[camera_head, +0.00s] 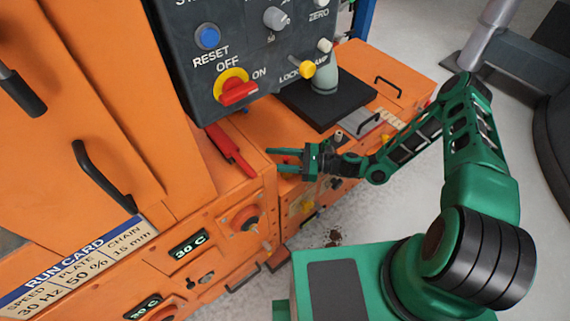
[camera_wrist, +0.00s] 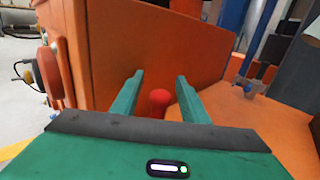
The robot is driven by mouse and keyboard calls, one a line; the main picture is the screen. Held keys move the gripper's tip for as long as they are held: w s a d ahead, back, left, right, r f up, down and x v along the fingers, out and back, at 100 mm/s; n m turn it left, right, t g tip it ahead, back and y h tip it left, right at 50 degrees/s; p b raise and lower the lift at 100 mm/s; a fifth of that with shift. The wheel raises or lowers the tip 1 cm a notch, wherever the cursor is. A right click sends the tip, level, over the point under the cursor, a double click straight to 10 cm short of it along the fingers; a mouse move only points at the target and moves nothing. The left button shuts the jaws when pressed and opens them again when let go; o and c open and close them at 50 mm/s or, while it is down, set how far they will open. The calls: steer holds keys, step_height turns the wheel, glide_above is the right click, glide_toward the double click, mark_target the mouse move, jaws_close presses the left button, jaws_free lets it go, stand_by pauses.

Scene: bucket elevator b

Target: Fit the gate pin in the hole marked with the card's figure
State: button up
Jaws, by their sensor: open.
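The run card (camera_head: 85,264) lies on the orange machine at lower left in the head view; it reads speed 30 Hz, plate 50 %, chain 15 mm. My gripper (camera_head: 276,160) is open and empty, pointing left over the orange housing. A red bar-like part (camera_head: 230,148) lies just left of its fingertips. In the wrist view, a red round-topped piece (camera_wrist: 160,98) shows between and beyond the open fingers of my gripper (camera_wrist: 159,85), apart from both. I cannot tell whether either red part is the gate pin. No marked pin holes can be made out.
A dark control panel (camera_head: 245,60) with a red-and-yellow switch (camera_head: 235,90) overhangs above my gripper. A black plate (camera_head: 325,100) bears a grey-green post (camera_head: 324,78) behind it. An orange wall (camera_wrist: 160,50) rises beyond my fingers in the wrist view.

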jaws_close()
steer(key=shift+r, duration=0.1)
